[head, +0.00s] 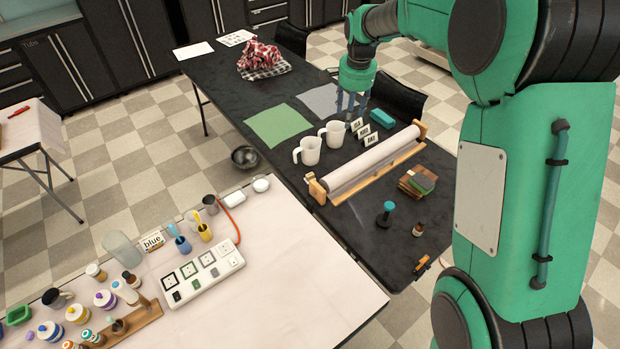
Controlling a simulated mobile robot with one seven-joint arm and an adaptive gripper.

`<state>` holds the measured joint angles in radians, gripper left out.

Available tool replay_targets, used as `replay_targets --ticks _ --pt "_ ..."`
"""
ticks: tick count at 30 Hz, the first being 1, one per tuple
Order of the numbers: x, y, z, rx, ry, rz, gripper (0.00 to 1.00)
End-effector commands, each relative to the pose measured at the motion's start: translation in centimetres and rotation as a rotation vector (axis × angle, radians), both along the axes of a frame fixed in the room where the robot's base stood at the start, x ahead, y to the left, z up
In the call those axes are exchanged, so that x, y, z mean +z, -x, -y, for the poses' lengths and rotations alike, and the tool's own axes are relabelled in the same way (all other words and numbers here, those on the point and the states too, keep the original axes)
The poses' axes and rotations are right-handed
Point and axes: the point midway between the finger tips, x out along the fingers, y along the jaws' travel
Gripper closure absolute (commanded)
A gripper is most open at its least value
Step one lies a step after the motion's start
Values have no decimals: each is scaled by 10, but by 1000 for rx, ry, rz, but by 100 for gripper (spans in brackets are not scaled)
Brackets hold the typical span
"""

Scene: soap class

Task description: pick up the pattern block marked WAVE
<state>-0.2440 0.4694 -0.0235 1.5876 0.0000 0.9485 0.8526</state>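I cannot read the word WAVE on anything in view. Small wooden blocks, brown with a green one on top, lie in a stack (418,180) at the right of the black table. A teal block (382,118) lies near the back of the roller, beside several small white lettered cards (363,129); their lettering is too small to read for sure. My gripper (351,112) points down over the far part of the black table, behind the cards and left of the teal block. Its fingers look apart with nothing between them.
A long roller in a wooden stand (372,163) crosses the black table (345,215). Two white mugs (309,150), a green sheet (278,125) and a checkered cloth (262,62) lie beyond. A pale table (285,290) with bottles and a power strip (203,272) is nearer.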

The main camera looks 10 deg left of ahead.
Motion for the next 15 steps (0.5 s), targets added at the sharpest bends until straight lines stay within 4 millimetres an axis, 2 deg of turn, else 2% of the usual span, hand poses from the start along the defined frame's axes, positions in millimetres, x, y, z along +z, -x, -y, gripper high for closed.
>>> replay_targets --ticks 1,6,15 --pt "-13 -9 -7 -11 0 -10 50" --pt "-51 -34 -30 -55 -2 -37 50" --pt "-128 -70 -70 -137 -1 -83 50"
